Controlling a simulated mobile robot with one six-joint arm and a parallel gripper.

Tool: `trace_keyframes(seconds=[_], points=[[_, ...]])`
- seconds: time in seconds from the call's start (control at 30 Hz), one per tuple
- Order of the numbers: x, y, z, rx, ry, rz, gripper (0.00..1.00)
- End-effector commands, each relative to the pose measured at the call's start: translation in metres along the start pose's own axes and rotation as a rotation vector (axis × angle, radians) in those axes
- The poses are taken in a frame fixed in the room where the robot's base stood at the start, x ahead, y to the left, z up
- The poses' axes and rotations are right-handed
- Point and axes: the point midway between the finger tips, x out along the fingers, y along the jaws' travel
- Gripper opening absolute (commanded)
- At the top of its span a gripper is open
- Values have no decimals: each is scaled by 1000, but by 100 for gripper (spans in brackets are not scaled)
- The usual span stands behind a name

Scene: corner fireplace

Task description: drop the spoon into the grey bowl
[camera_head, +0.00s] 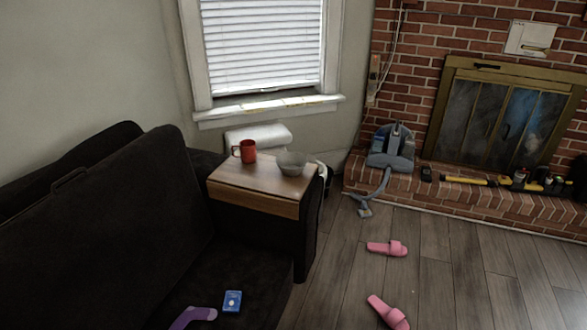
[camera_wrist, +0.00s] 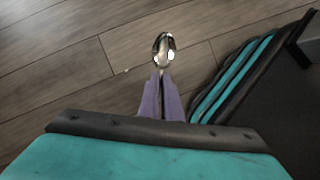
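The shiny metal spoon (camera_wrist: 163,45) shows in the wrist view, its rounded end pointing away from my gripper. My gripper (camera_wrist: 162,88) has its purple-grey fingers close together on the spoon's handle, holding it above the wood floor. Most of the handle is hidden between the fingers. The grey bowl (camera_head: 291,164) stands upright on the wooden armrest tray (camera_head: 252,205) in the head view. The bowl does not show in the wrist view.
A red mug (camera_head: 247,152) stands left of the bowl. The dark sofa (camera_head: 125,220) holds a blue card pack (camera_head: 232,301) and a purple sock (camera_head: 193,317). Pink slippers (camera_head: 387,248) lie on the floor. A vacuum cleaner (camera_head: 391,150) stands on the brick hearth.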

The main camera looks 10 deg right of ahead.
Motion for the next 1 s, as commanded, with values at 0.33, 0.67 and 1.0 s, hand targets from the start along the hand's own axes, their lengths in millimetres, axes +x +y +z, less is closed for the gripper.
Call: trace_keyframes(seconds=[0.33,0.67,1.0], points=[[0,0,0,0,0,0,0],[-8,9,-6,-5,-2,5,0],[-60,54,-50,-38,-13,28,0]])
